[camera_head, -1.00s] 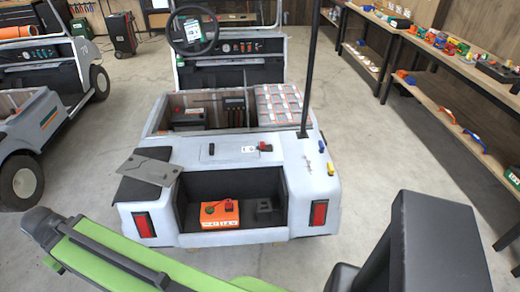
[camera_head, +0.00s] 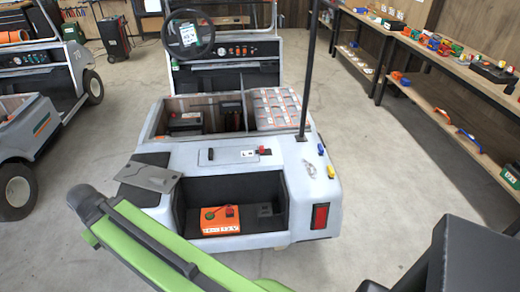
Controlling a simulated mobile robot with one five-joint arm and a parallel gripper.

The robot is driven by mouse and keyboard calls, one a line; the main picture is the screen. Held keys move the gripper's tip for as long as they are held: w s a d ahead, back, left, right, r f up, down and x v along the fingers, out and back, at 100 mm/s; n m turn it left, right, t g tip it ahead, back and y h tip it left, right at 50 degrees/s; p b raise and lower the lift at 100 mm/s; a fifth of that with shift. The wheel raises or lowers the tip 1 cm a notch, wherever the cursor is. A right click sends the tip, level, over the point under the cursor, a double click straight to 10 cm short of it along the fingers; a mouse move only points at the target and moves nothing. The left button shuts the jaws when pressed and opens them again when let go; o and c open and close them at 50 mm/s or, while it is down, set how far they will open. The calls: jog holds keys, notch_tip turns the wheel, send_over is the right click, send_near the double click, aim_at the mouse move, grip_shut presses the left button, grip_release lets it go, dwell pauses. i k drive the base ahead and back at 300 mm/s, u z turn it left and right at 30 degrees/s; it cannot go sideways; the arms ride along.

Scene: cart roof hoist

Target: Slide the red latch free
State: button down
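The red latch (camera_head: 264,150) is a small red and dark piece on the pale panel (camera_head: 230,156) of the grey cart's rear deck, at its right end. A small white label sits just left of it, and a dark slot is near the panel's left end. Nothing touches the latch. My green and black arm link crosses the lower left, and a dark link of mine fills the lower right corner. My gripper cannot be made out in this view.
An open rear bay holds an orange box (camera_head: 220,219). A loose grey plate (camera_head: 150,175) lies on the deck's left. A dark post (camera_head: 308,75) rises at the deck's right. Blue and yellow pieces lie on the right edge. Another cart stands left; benches line the right.

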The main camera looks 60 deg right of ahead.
aim_at(261, 151)
jog(key=z, duration=0.15)
jog(key=i, duration=1)
jog(key=u, duration=0.1)
